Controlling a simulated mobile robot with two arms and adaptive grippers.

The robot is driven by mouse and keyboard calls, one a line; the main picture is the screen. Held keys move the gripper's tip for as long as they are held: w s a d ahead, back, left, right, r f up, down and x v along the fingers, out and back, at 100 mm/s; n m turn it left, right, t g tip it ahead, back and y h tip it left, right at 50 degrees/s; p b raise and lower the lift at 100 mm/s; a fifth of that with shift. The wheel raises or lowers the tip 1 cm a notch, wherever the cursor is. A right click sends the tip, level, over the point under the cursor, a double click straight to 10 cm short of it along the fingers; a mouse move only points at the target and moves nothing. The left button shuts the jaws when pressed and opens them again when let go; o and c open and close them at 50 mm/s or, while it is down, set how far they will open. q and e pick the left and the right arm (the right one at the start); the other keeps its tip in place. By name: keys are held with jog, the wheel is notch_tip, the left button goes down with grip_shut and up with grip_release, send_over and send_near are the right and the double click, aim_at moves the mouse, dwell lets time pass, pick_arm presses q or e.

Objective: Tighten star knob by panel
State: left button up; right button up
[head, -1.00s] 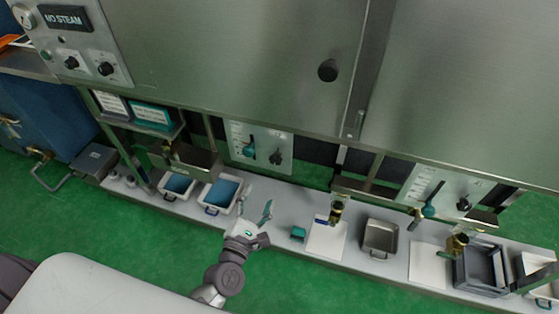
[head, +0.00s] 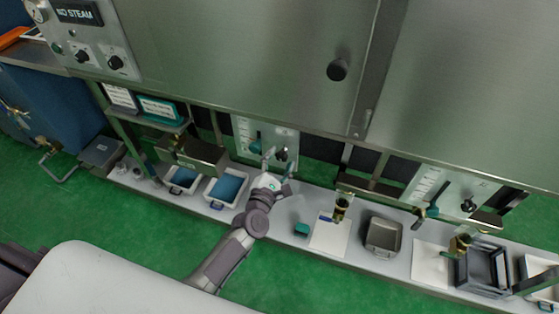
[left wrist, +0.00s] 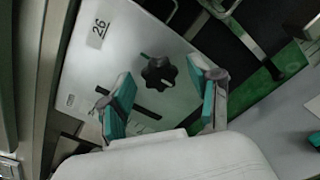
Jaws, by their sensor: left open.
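The black star knob (left wrist: 158,73) sits on a pale panel (left wrist: 125,60) marked 26 in the left wrist view. In the head view the knob (head: 282,154) is on the left pale panel (head: 270,131), low under the steel housing. My left gripper (head: 279,166) is open in front of that panel. In the left wrist view its teal-padded fingers (left wrist: 163,90) stand to either side of the knob, with visible room between each pad and the knob. Contact depth cannot be told. My right gripper is not in view.
A teal-handled lever (head: 255,144) is left of the knob on the same panel. A second panel (head: 448,186) with a similar knob (head: 468,205) is at the right. Blue-lined trays (head: 226,188), a teal block (head: 302,230) and a metal bin (head: 383,235) stand on the low shelf.

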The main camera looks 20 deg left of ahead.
pick_arm(q)
jog(key=c, duration=1.1)
jog(key=shift+c, duration=0.2)
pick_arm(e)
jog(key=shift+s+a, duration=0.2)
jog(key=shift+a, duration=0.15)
